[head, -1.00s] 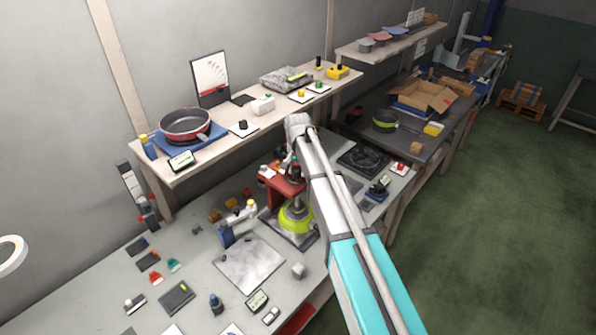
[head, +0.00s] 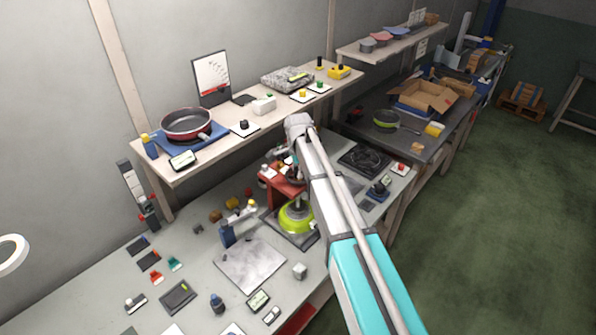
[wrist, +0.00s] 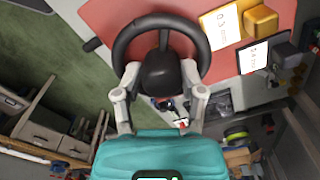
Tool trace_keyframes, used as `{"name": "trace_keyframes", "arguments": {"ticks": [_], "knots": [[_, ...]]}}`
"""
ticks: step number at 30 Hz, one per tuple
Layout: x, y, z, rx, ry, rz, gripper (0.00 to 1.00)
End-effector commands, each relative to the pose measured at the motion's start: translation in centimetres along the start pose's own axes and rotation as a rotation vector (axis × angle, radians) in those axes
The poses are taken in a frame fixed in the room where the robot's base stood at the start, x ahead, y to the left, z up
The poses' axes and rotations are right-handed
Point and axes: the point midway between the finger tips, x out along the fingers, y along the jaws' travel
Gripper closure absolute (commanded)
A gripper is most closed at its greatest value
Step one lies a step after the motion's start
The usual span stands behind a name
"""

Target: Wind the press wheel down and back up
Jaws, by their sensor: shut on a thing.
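The black press wheel (wrist: 120,48) fills the upper middle of the wrist view, a round rim with a dark domed hub at its centre. My gripper (wrist: 160,75) has one pale finger on each side of the hub and is shut on it. In the head view the red press (head: 279,187) stands on the bench, partly hidden behind my arm. A lime-green round pan (head: 297,218) sits under it on the press base. The wheel and my fingers are mostly hidden by my arm in the head view.
A grey plate (head: 249,266) and several small parts lie on the bench (head: 205,245) left of the press. A shelf (head: 215,150) behind carries a dark red pan (head: 186,124). A dark grate (head: 364,158) lies to the right. The green floor (head: 490,220) at right is clear.

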Motion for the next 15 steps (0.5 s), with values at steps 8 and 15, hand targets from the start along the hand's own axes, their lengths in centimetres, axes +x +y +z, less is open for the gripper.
{"name": "trace_keyframes", "arguments": {"ticks": [8,15], "knots": [[0.17,0.48,-0.25,0.038,0.005,0.010,0.96],[0.17,0.49,-0.31,0.038,0.006,0.010,0.96]]}}
